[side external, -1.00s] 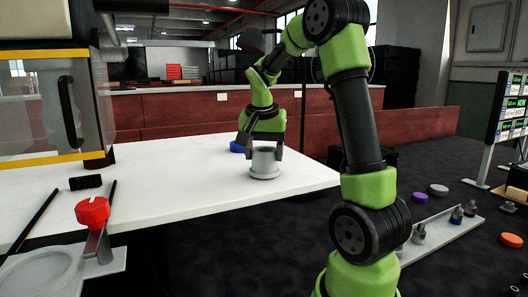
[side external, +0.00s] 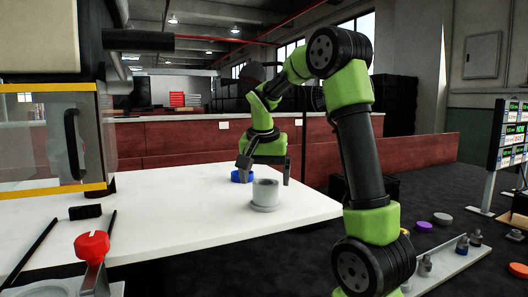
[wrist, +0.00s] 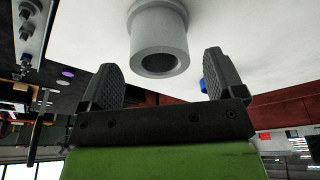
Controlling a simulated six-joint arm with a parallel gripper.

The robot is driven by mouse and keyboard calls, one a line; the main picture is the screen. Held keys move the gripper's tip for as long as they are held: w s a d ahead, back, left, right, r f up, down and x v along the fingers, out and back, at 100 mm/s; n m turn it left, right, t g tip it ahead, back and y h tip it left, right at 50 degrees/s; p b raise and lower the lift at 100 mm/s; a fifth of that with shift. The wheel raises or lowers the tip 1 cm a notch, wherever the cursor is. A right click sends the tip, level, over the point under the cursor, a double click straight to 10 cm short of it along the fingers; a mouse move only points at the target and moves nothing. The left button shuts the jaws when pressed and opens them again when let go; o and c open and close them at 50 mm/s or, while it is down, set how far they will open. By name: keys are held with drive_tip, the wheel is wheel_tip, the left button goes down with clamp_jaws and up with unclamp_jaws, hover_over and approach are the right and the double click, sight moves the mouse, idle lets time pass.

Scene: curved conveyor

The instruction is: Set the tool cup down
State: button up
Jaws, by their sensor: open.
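The tool cup (side external: 265,193) is a grey cylinder with a wider flanged base. It stands upright on the white table (side external: 190,222), near the table's right end. My gripper (side external: 264,173) is open, with its jaws spread wide behind and slightly above the cup, apart from it. In the wrist view the cup (wrist: 158,40) shows its open round mouth just beyond my open gripper (wrist: 165,80), and neither finger touches it.
A blue round piece (side external: 241,176) lies on the table behind the cup. A red-knobbed fixture (side external: 92,247) and a black cylinder (side external: 85,212) are at the left. A machine with a clear door (side external: 70,140) stands at the far left. The table's middle is clear.

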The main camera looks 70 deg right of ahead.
sight(263, 206)
drive_tip(key=w+v, duration=0.1)
drive_tip(key=v, duration=0.9)
drive_tip(key=s+a+f+n+t+y, duration=0.2)
drive_tip(key=a+n, duration=0.4)
drive_tip(key=a, duration=0.4)
drive_tip(key=s+a+f+n+t+y, duration=0.3)
drive_tip(key=s+a+f+n+t, duration=0.1)
drive_tip(key=a, duration=0.7)
drive_tip(key=shift+s+a+f+n+t, duration=0.2)
drive_tip(key=shift+s+f+n+t, duration=0.1)
drive_tip(key=shift+s+n, duration=0.65)
